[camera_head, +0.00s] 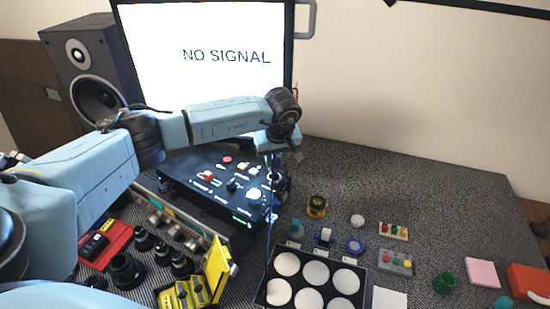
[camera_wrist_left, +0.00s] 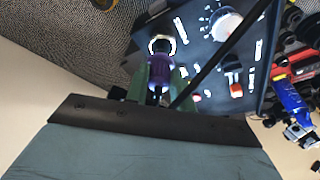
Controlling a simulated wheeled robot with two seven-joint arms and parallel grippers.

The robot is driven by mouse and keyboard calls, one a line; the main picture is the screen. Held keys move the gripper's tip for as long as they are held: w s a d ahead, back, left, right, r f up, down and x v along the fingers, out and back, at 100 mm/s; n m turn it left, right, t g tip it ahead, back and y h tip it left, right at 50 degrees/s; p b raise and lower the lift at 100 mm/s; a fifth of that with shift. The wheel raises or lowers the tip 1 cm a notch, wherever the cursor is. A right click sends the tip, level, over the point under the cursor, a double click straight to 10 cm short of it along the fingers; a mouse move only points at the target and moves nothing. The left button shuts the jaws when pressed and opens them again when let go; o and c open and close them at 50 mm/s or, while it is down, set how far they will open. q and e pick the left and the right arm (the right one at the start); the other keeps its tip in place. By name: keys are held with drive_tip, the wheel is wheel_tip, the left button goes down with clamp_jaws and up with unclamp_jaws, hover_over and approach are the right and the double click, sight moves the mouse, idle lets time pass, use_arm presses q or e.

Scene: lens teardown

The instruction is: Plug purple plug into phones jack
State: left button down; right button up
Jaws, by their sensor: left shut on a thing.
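My left gripper (camera_head: 277,172) reaches over the right end of a black control box (camera_head: 185,166). In the left wrist view the gripper (camera_wrist_left: 160,82) is shut on the purple plug (camera_wrist_left: 159,68). The plug's front end points at a bright ring-shaped socket (camera_wrist_left: 162,45), which seems to be the phones jack; its label is not readable. The tip is at or just short of the ring; I cannot tell whether it is inside. A dark cable (camera_wrist_left: 222,55) crosses the wrist view beside the plug. My right gripper is not in view.
A monitor reading NO SIGNAL (camera_head: 215,55) and a speaker (camera_head: 88,70) stand behind. A tray with round white wells (camera_head: 263,292) lies in front of the box. Small parts and a pink block (camera_head: 482,272) lie to the right. The table's back right is clear.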

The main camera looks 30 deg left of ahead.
sight(276, 164)
use_arm(q)
drive_tip(key=shift+f+b, duration=1.35)
drive_tip(key=shift+f, duration=0.35)
idle(1.1)
drive_tip(key=c, duration=1.1)
unclamp_jaws()
drive_tip(key=shift+r, duration=0.15)
drive_tip(key=b+v, duration=0.1)
drive_tip(key=v, duration=1.2)
drive_tip(key=shift+d, duration=0.15)
drive_tip(key=shift+s, duration=0.2)
